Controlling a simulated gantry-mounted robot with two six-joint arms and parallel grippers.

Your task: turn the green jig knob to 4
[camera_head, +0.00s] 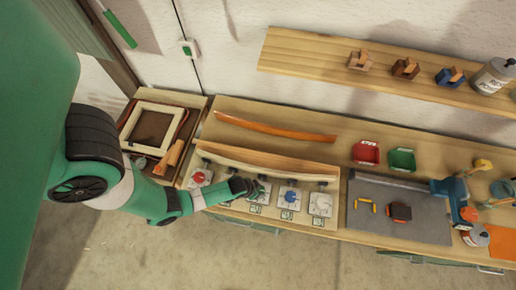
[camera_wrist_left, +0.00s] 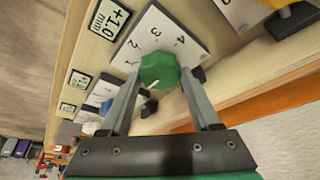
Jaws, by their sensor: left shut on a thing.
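The green jig knob (camera_wrist_left: 158,71) sits on a white dial plate (camera_wrist_left: 185,30) with the numbers 2, 3 and 4 in sight. A small white mark shows on the knob's edge nearest my gripper; I cannot tell which number it stands for. My left gripper (camera_wrist_left: 158,85) is shut on the knob, one finger on each side. In the head view my left gripper (camera_head: 260,189) reaches in from the left over the row of dials and covers most of the green knob. My right gripper is not in view.
A red knob (camera_head: 199,177), a blue knob (camera_head: 290,196) and a pale knob (camera_head: 320,204) stand in the same row. A bent lath (camera_head: 265,163) lies behind them, and an orange lath (camera_head: 275,128) farther back. A grey mat (camera_head: 370,225) with tools lies right.

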